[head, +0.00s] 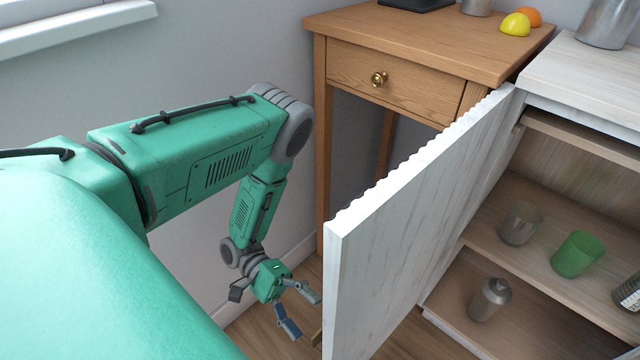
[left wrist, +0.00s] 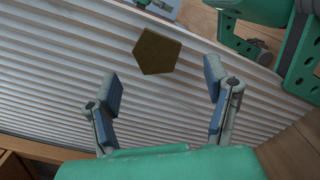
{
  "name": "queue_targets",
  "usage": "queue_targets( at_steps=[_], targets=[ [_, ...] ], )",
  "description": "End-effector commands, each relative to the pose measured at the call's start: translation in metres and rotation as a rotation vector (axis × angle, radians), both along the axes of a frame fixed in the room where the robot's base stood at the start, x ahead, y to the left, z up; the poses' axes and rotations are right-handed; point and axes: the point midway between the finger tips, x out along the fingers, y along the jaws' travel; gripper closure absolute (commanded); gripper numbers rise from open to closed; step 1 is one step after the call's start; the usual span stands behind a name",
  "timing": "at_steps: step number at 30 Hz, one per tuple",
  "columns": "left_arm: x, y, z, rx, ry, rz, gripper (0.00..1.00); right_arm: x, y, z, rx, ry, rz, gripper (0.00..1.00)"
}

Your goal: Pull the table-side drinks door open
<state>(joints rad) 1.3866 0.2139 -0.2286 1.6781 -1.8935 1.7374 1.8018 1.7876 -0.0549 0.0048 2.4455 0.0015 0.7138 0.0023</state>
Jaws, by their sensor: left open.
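The white cabinet door (head: 400,235) stands swung wide open, its edge toward me and the shelves behind it exposed. Its outer face is ribbed and fills much of the left wrist view (left wrist: 60,80). A brass knob (left wrist: 155,50) sits on that face; in the head view only a small bit of it (head: 317,338) shows by the door's near edge. My left gripper (head: 303,310) is on the outer side of the door, low down. Its fingers (left wrist: 160,75) are spread, with the knob beyond and between them, apart from both.
A wooden table (head: 420,40) with a drawer (head: 395,80) stands behind the door, a lemon (head: 515,24) and an orange (head: 532,14) on it. Inside the cabinet are a green cup (head: 577,254), a clear glass (head: 521,223) and a metal shaker (head: 490,299). A wall is left of my arm.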

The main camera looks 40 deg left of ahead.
Motion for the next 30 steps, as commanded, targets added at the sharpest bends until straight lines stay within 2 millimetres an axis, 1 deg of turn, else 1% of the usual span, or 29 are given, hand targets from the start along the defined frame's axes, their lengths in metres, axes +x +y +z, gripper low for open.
queue_targets(
  at_steps=[1, 3, 6, 10, 15, 30],
  targets=[
    [0.001, 0.012, -0.001, 0.002, -0.001, 0.002, 0.30, 0.000, 0.000, 0.000, 0.000, 0.000, 0.000, 0.60],
    [0.002, 0.025, -0.001, 0.001, -0.001, 0.000, 0.30, 0.000, 0.000, 0.000, 0.000, 0.000, 0.000, 0.60],
    [0.004, 0.042, -0.001, 0.002, -0.001, 0.001, 0.30, 0.000, 0.000, 0.000, 0.000, 0.000, 0.000, 0.60],
    [0.005, 0.055, -0.001, 0.002, 0.000, -0.001, 0.30, 0.000, 0.000, 0.000, 0.000, 0.000, 0.000, 0.60],
    [0.005, 0.060, -0.001, 0.001, 0.001, -0.001, 0.30, 0.000, 0.000, 0.000, 0.001, 0.000, 0.000, 0.60],
    [0.005, 0.059, -0.001, 0.001, 0.001, -0.001, 0.30, 0.002, 0.000, -0.001, 0.000, 0.002, 0.000, 0.60]
  ],
)
